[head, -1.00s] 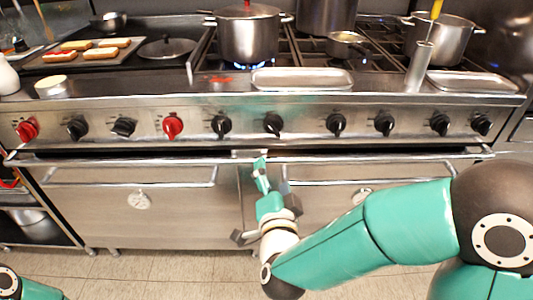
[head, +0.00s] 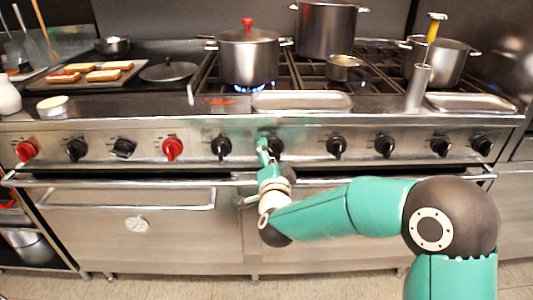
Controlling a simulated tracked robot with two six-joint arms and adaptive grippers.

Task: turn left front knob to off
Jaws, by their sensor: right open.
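A row of knobs runs along the front panel of the range (head: 305,143). A black knob (head: 221,147) is at the panel's left-centre, and a red knob (head: 172,149) is further left. My right gripper (head: 264,150) is open in front of the black knob (head: 272,145) just right of centre, and partly covers it. I cannot tell whether the fingers touch it. Blue flame (head: 250,87) burns under the steel pot (head: 248,56) with a red lid handle. Which knob feeds that burner does not show. My left gripper is out of view.
An oven door handle bar (head: 120,181) runs below the knobs. Steel trays (head: 302,101) lie on the front ledge. A tall pot (head: 325,28) and a small pan (head: 343,66) stand behind. A griddle tray with bread (head: 85,76) is at left.

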